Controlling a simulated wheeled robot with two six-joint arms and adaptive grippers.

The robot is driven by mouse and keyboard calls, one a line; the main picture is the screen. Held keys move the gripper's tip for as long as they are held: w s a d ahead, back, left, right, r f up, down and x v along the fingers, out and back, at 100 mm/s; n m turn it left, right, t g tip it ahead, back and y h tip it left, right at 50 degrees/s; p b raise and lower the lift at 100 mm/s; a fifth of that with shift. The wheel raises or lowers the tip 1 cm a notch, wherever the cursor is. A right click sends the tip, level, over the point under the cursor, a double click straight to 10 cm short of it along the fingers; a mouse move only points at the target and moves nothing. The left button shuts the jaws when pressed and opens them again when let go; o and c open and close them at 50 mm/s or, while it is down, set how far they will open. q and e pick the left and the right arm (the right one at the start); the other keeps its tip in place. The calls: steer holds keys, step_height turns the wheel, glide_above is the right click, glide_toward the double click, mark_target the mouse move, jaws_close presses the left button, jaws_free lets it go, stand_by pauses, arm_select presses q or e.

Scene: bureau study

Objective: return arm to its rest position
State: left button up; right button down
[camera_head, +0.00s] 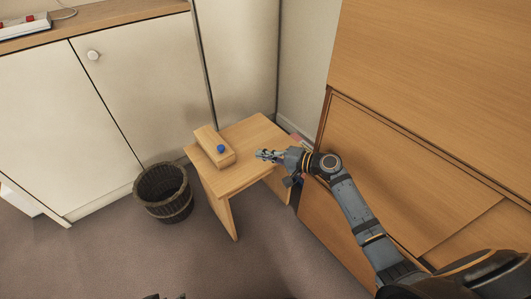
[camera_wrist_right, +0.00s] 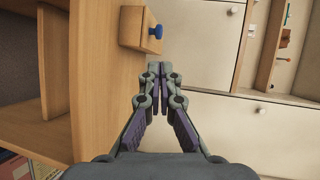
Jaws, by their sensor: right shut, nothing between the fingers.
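My right arm comes in from the lower right in the head view. Its gripper (camera_head: 262,155) is above the small wooden table (camera_head: 255,134), a little right of a wooden box (camera_head: 209,142) with a blue knob (camera_head: 221,149). In the right wrist view the gripper (camera_wrist_right: 160,68) has its fingers together with nothing between them. That view also shows the box (camera_wrist_right: 130,27) and its blue knob (camera_wrist_right: 155,31) just beyond the fingertips, apart from them. My left gripper does not show in either view.
A large wooden bureau (camera_head: 430,100) stands right beside my right arm. A dark wooden bucket (camera_head: 163,203) stands on the floor left of the table. White cabinets (camera_head: 138,75) line the back. The carpet in front is mostly clear.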

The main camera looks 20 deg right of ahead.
steer(key=shift+s+d+r, duration=0.1)
steer(key=shift+s+d, duration=0.05)
steer(key=shift+s, duration=0.05)
